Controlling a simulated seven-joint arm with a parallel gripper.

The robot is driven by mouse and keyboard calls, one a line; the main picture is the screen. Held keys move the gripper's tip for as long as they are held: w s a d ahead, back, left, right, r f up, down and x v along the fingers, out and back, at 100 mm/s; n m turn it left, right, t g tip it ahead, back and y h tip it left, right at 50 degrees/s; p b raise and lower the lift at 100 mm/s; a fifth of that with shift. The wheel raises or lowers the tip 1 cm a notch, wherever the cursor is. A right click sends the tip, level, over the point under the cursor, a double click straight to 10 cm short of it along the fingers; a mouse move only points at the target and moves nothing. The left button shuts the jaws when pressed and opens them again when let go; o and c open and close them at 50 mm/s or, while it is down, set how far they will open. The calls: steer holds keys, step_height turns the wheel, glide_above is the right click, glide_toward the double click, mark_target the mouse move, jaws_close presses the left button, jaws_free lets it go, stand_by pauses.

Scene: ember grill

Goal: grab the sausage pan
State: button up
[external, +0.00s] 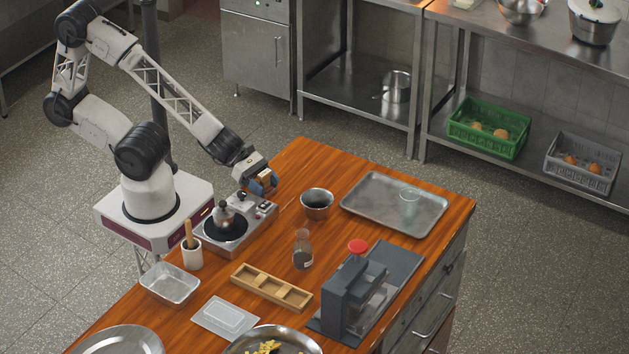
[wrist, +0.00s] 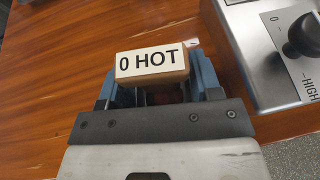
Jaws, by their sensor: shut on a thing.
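My gripper (external: 262,184) is shut on a small wooden block (wrist: 152,64) with a white top lettered "0 HOT". In the wrist view the block sits between the blue fingers. In the external view my gripper is low at the back end of the small stove (external: 258,216), far from the pans. A round metal pan (external: 302,341) with yellow pieces in it is cut off by the bottom edge of the external view. No sausages can be made out, so I cannot tell whether it is the sausage pan.
A dark-filled bowl (external: 317,203), a glass flask (external: 302,249), a wooden divided tray (external: 271,293), a metal tray (external: 425,222) and a slicer-like machine (external: 345,296) stand on the table. Bare wood lies behind the bowl.

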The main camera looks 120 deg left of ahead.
mark_target(262, 172)
steer(key=shift+s+r, duration=0.1)
steer(key=shift+r, duration=1.65)
steer(key=s+d+r, duration=0.1)
steer(key=s, duration=1.4)
steer(key=shift+s+d+r, duration=0.15)
steer(key=shift+s+d, duration=0.1)
steer(key=shift+s, duration=0.15)
